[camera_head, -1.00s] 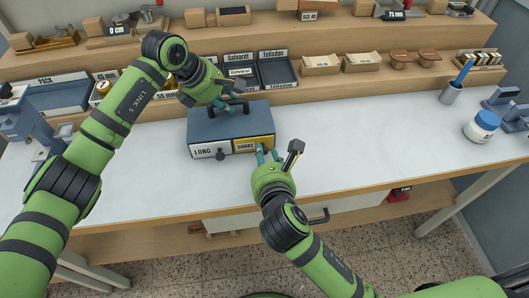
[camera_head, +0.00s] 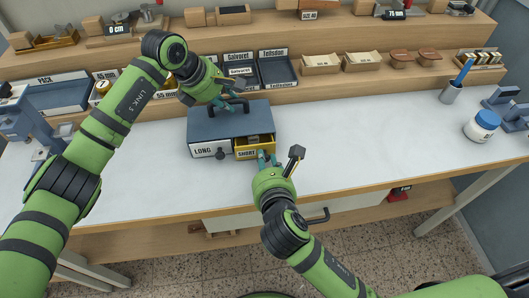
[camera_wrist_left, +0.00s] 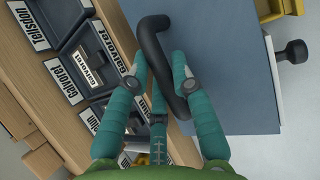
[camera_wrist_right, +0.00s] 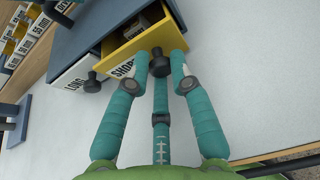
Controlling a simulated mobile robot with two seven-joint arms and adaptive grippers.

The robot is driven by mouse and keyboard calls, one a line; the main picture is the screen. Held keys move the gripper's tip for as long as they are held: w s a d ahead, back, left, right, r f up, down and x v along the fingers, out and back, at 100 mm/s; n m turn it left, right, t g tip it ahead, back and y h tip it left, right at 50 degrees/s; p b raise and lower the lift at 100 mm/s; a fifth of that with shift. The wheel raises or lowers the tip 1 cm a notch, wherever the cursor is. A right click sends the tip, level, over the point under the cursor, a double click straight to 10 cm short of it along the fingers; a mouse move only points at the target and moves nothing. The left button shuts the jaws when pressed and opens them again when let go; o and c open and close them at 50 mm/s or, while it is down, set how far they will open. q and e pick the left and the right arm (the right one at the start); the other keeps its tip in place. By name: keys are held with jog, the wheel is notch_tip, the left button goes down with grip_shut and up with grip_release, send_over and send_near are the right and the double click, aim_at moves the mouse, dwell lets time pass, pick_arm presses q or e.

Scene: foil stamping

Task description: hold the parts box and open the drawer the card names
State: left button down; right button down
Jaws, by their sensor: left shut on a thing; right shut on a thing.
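The blue-grey parts box (camera_head: 229,121) stands on the white bench top, with a white drawer marked LONG (camera_head: 205,150) and a yellow drawer marked SHORT (camera_head: 248,153). My left gripper (camera_head: 232,106) is shut on the box's dark top handle, which also shows in the left wrist view (camera_wrist_left: 153,45). My right gripper (camera_head: 268,158) is shut on the dark knob (camera_wrist_right: 158,64) of the SHORT drawer. The LONG drawer is closed. I cannot make out a card naming a drawer.
Stepped wooden shelves (camera_head: 325,77) with labelled trays run behind the box. A blue press (camera_head: 25,120) stands at the left. The bench right of the box is clear.

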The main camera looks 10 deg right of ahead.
pick_arm(q)
jog(key=shift+a+f, duration=0.15)
jog(key=shift+f, duration=0.1)
pick_arm(e)
jog(key=s, duration=0.5)
jog(key=shift+s, duration=0.15)
jog(key=shift+r, duration=0.1)
jog(key=c, duration=1.4)
grip_release()
jog(key=shift+o, duration=0.2)
jog(key=shift+s, duration=0.15)
jog(key=s+r, duration=0.1)
jog(key=s, duration=1.5)
jog(key=shift+s+r, duration=0.25)
jog(key=shift+r, duration=0.15)
